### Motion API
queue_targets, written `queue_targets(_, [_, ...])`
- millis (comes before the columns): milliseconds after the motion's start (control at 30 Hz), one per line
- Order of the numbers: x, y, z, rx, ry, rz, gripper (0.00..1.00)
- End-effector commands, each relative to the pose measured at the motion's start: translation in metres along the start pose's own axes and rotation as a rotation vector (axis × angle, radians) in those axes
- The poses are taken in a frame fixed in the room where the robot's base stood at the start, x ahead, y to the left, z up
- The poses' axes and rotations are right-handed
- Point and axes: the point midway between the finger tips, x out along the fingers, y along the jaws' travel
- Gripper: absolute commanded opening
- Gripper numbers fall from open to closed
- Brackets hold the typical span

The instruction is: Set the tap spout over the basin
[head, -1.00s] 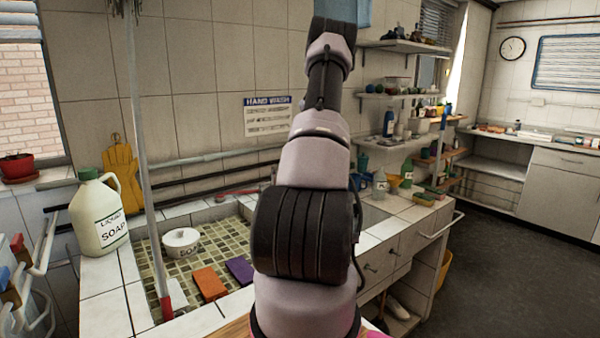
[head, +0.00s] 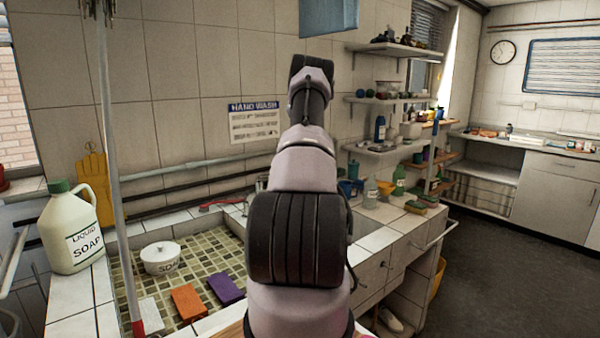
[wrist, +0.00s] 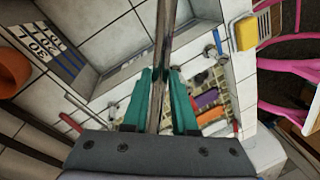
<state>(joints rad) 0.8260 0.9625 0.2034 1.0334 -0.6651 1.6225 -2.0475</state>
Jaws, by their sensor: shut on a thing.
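In the wrist view my gripper (wrist: 160,100) has its two teal fingers closed on the metal tap spout (wrist: 166,50). The spout is a long grey bar running from between the fingers up to the top edge. The basin (wrist: 125,45) is a pale tiled recess behind the spout, which crosses it in the picture; I cannot tell how far above it the spout is. In the head view part of the basin (head: 372,224) shows right of my arm. My arm hides the gripper and most of the tap there.
A liquid soap jug (head: 72,235) stands left, near an upright mop handle (head: 118,190). Bottles and cups crowd the counter's right end.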

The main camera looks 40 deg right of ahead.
Motion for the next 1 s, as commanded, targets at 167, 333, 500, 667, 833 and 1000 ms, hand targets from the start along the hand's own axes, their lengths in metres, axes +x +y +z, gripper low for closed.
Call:
queue_targets(167, [-0.0006,0.0037,-0.0005,-0.045,-0.008,0.001,0.0])
queue_targets(333, [-0.0009,0.0047,-0.0008,-0.062,-0.012,0.0,0.0])
queue_targets(500, [-0.0009,0.0048,-0.0009,-0.064,-0.012,0.0,0.0])
queue_targets(667, [-0.0008,0.0047,-0.0011,-0.064,-0.012,0.0,0.0])
queue_targets(833, [-0.0008,0.0047,-0.0011,-0.063,-0.012,0.0,0.56])
queue_targets(1000, [-0.0008,0.0047,-0.0008,-0.063,-0.012,0.0,0.56])
